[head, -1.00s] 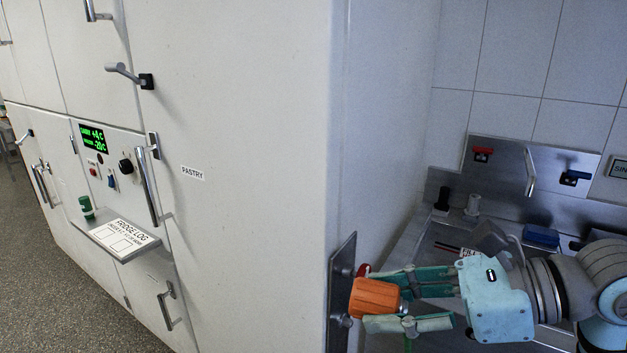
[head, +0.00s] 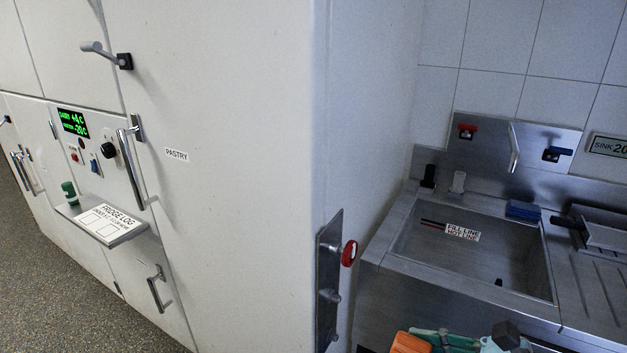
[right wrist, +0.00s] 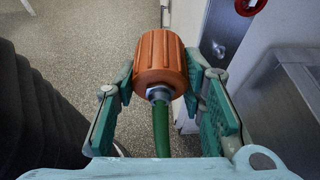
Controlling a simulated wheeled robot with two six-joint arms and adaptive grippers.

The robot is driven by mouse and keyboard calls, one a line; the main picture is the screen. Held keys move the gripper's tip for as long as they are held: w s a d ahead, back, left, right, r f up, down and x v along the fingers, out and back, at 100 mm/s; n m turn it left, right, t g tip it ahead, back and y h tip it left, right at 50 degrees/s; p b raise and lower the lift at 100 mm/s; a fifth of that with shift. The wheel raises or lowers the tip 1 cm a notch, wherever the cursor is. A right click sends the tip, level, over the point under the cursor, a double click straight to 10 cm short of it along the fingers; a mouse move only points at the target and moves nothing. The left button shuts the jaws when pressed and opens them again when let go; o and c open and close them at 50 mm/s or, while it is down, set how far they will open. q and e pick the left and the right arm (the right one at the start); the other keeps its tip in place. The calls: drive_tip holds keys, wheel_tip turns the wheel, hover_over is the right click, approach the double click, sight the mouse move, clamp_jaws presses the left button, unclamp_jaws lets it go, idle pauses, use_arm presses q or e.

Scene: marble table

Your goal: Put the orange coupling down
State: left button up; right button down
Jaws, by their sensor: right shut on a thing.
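The orange coupling (right wrist: 160,60) is a ribbed cap with a metal fitting and a green hose (right wrist: 160,128) at its near end. My right gripper (right wrist: 160,78) is shut on it, with a teal finger on either side. In the head view, the coupling (head: 410,343) shows only in part at the bottom edge, in front of the sink cabinet. My right gripper (head: 445,342) is mostly cut off there. My left gripper is in neither current view.
A metal plate (head: 328,285) with a red knob (head: 349,253) is on the white fridge's edge, left of the coupling. The sink (head: 480,265) stands behind. Open floor (right wrist: 80,45) shows in the wrist view.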

drive_tip(key=shift+w+a+r, duration=0.15)
drive_tip(key=shift+a+r, duration=0.15)
drive_tip(key=shift+a, duration=0.1)
drive_tip(key=a+r+n+g+y, duration=0.3)
drive_tip(key=a+r+n+g, duration=0.2)
drive_tip(key=a+n+g, duration=0.5)
wheel_tip(320, 180, up, 11)
drive_tip(key=d+m+t+h, duration=0.1)
drive_tip(key=d+m+t, duration=0.1)
drive_tip(key=m+t, duration=0.45)
drive_tip(key=w+d+f+m+t, duration=0.1)
drive_tip(key=d+f, duration=0.1)
drive_tip(key=w+d+f+m+t+h, duration=0.1)
drive_tip(key=d+f, duration=0.2)
drive_tip(key=w+d+f+m+t+h, duration=0.1)
drive_tip(key=d+f, duration=0.1)
drive_tip(key=f, duration=0.1)
drive_tip(key=shift+d+f+m, duration=0.25)
drive_tip(key=shift+m, duration=0.1)
drive_tip(key=shift+t, duration=0.25)
drive_tip(key=s+f, duration=0.1)
drive_tip(key=f, duration=0.1)
drive_tip(key=s+d+f, duration=0.1)
drive_tip(key=f, duration=0.2)
drive_tip(key=s+f, duration=0.1)
drive_tip(key=f, duration=0.2)
drive_tip(key=shift+s+d, duration=0.15)
